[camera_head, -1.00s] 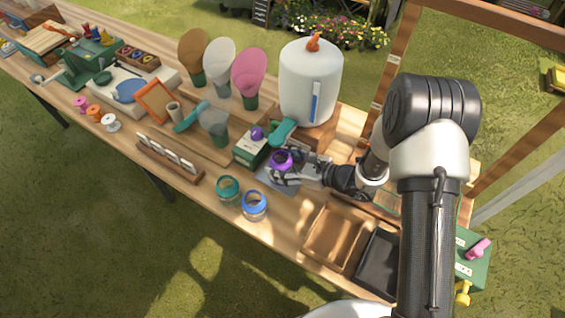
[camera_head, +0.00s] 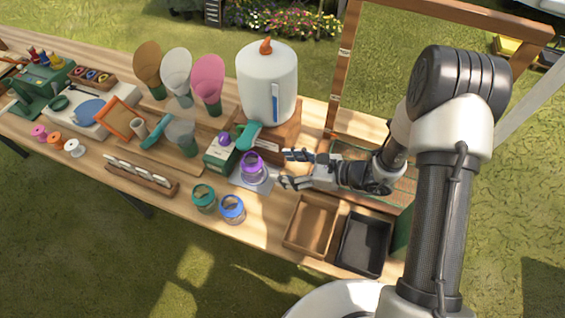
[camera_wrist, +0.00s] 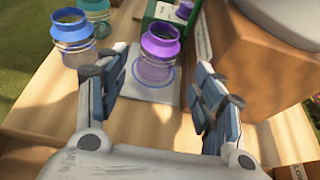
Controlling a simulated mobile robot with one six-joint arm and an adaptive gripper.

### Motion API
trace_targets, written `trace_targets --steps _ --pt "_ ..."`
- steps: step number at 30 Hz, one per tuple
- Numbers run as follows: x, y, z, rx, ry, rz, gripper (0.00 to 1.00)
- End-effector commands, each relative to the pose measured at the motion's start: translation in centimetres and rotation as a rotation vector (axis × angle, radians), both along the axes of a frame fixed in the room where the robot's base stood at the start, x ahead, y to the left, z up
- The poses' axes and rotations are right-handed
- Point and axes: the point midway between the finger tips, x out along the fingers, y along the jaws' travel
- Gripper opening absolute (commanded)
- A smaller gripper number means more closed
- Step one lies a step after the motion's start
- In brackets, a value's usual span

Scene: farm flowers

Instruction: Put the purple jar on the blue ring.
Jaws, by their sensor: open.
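The purple jar (camera_head: 252,169), clear glass with a purple collar, stands upright on a pale card (camera_head: 266,186) on the bench. In the wrist view the jar (camera_wrist: 158,52) stands on the blue ring (camera_wrist: 174,76) printed on that card (camera_wrist: 142,93). The ring's outline shows around the jar's base, and the jar hides part of it. My gripper (camera_head: 287,169) is open and empty, just right of the jar and clear of it. In the wrist view my open fingers (camera_wrist: 161,66) lie nearer the camera, on either side of the jar's line.
A teal jar (camera_head: 204,199) and a blue jar (camera_head: 232,209) stand close by at the front edge. A green box (camera_head: 221,154) and a wooden block under a white dispenser (camera_head: 266,85) are behind. Brown (camera_head: 309,226) and black (camera_head: 364,244) trays lie to the right.

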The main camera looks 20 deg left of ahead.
Motion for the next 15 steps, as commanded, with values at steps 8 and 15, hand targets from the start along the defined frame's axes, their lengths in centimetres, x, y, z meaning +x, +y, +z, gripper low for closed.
trace_targets --steps 8,15 --pt "0.0 -0.3 0.1 0.000 -0.001 0.000 0.61" --pt "-0.9 -0.6 4.8 -0.026 -0.113 0.120 0.61"
